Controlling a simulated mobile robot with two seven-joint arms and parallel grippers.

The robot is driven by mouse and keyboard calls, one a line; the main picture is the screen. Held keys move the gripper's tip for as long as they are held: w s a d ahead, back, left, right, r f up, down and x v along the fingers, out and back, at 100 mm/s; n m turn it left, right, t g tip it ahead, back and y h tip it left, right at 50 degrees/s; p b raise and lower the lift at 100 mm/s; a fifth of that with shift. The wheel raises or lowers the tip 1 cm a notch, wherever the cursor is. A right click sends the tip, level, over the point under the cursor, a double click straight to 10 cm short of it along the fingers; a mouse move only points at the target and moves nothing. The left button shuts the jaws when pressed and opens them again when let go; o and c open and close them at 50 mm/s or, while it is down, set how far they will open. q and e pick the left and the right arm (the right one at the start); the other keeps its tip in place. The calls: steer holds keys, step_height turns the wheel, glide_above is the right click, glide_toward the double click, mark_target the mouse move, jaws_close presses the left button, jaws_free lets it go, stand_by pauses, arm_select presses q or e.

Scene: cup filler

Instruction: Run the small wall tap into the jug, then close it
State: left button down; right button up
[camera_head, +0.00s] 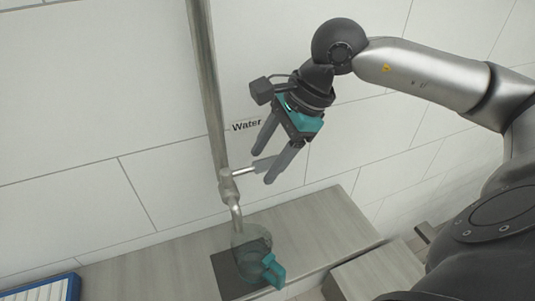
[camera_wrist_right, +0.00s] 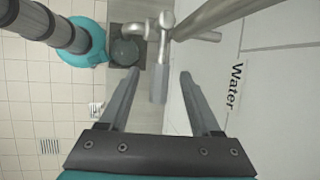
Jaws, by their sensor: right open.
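The small wall tap (camera_head: 227,187) sits on a grey pipe, with its spout bent down over the jug. Its lever (camera_head: 246,170) sticks out to the right in the head view. The see-through jug (camera_head: 250,241) with a teal handle (camera_head: 272,270) stands upright under the spout; I cannot make out water in it or a stream. My right gripper (camera_head: 263,166) is open, its fingers around the lever's end. In the right wrist view the lever (camera_wrist_right: 158,90) lies between the open fingers (camera_wrist_right: 160,82), with no clear contact. My left gripper is not in view.
The jug stands on a dark square mat (camera_head: 225,273) on a grey counter (camera_head: 310,222). A "Water" label (camera_head: 246,126) is on the tiled wall beside the vertical pipe (camera_head: 206,80). A blue rack (camera_head: 42,290) is at the lower left. The counter right of the jug is clear.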

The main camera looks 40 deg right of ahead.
jaws_close()
stand_by(0.4)
